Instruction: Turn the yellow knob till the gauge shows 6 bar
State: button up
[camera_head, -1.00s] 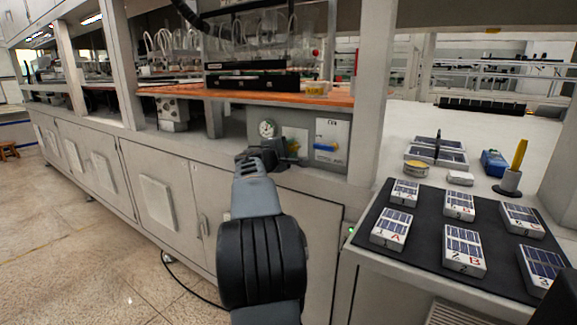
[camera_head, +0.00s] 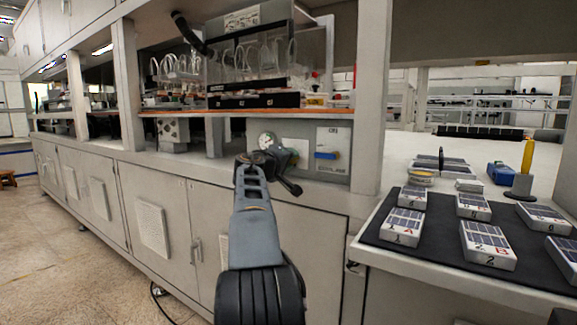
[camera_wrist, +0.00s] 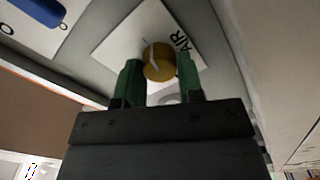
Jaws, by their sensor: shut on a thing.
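The yellow knob (camera_wrist: 158,62) shows in the wrist view on a white plate marked AIR (camera_wrist: 125,35). It has a pale line across its face. My gripper (camera_wrist: 156,75) has its two green fingers shut on the knob, one on each side. In the head view my gripper (camera_head: 288,156) is at the panel and hides the knob. The round white gauge (camera_head: 267,140) is just left of and above the gripper. Its lower part is covered by my wrist, and its needle and numbers are too small to read.
A plate with a blue handle (camera_head: 326,155) is right of the gripper. An orange shelf (camera_head: 200,114) with glassware runs above the panel. At right, a black mat (camera_head: 440,250) holds several numbered blocks. Cabinet doors (camera_head: 150,205) are below.

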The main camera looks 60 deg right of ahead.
dwell(0.4)
jog(key=o, duration=0.9)
jog(key=shift+a, duration=0.1)
jog(key=a, duration=1.3)
jog(key=shift+a, duration=0.3)
